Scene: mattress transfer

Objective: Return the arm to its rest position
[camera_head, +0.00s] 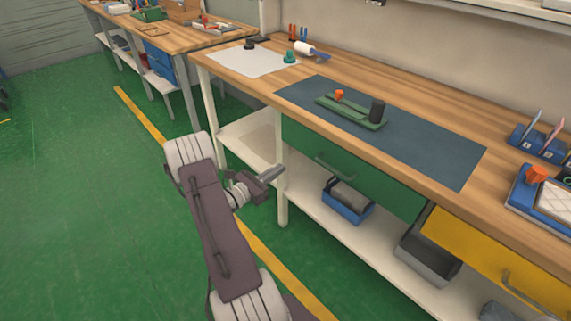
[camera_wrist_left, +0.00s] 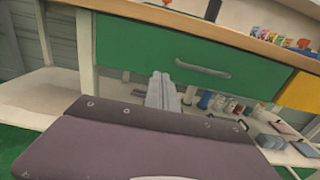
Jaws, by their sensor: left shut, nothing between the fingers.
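My left arm rises from the bottom of the head view, bent at the elbow. My left gripper (camera_head: 271,173) is shut and empty, in front of the workbench (camera_head: 225,72) and below its top. In the left wrist view its closed fingers (camera_wrist_left: 161,92) point at the green drawer (camera_wrist_left: 185,48) of the bench. A gap seems to lie between the fingers and the drawer, though its size is hard to judge. My right gripper is in neither view.
A blue-grey mat (camera_head: 430,150) on the bench holds a green fixture (camera_head: 345,112) with an orange knob and a dark cylinder. The lower shelf (camera_head: 330,235) carries a blue bin (camera_head: 347,208) and a grey bin (camera_head: 425,258). Green floor (camera_head: 80,200) is free at the left.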

